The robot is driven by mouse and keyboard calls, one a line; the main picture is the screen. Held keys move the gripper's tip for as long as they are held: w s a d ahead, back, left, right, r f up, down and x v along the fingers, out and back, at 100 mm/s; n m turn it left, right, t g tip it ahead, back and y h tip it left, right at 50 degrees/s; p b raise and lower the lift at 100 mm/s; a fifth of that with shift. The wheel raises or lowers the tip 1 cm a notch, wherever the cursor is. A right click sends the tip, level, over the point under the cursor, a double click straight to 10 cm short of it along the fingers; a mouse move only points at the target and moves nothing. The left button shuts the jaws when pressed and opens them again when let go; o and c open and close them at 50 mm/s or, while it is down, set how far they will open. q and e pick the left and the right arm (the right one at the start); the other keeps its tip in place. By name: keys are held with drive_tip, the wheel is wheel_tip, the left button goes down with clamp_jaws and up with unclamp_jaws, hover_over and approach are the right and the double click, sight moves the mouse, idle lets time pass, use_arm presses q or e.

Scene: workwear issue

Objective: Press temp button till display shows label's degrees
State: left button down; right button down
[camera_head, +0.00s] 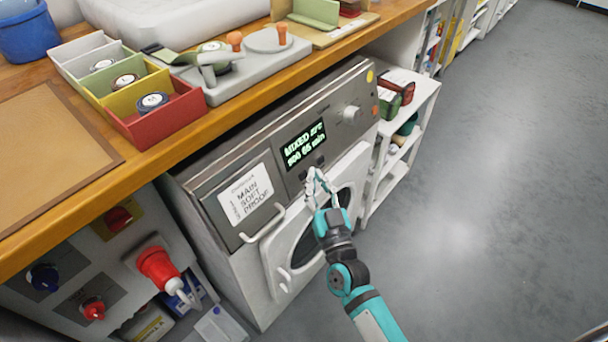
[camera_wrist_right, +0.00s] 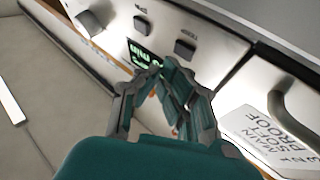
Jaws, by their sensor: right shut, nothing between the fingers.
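The washing machine (camera_head: 235,247) has a dark display (camera_head: 303,145) with green text. It starts with "MIXED"; the degrees are too small to read surely, and a lower line seems to end in "65 min". Small square buttons sit below the display; one (camera_wrist_right: 185,47) shows clearly in the right wrist view, with another button (camera_wrist_right: 141,25) beside it. My right gripper (camera_head: 314,174) is shut and empty, its tips just below the display by the buttons; contact cannot be told. In the right wrist view the fingers (camera_wrist_right: 165,68) partly cover the display (camera_wrist_right: 143,58). My left gripper is out of view.
A white card (camera_head: 246,195) reading "MAIN SOFT PROOF" is on the drawer front. A round knob (camera_head: 351,114) is right of the display. The wooden counter (camera_head: 215,117) overhangs above; open floor (camera_head: 480,190) lies right.

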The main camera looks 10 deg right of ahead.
drive_tip(key=shift+w, duration=0.1)
drive_tip(key=shift+w+a+f, duration=0.1)
drive_tip(key=shift+w+a, duration=0.15)
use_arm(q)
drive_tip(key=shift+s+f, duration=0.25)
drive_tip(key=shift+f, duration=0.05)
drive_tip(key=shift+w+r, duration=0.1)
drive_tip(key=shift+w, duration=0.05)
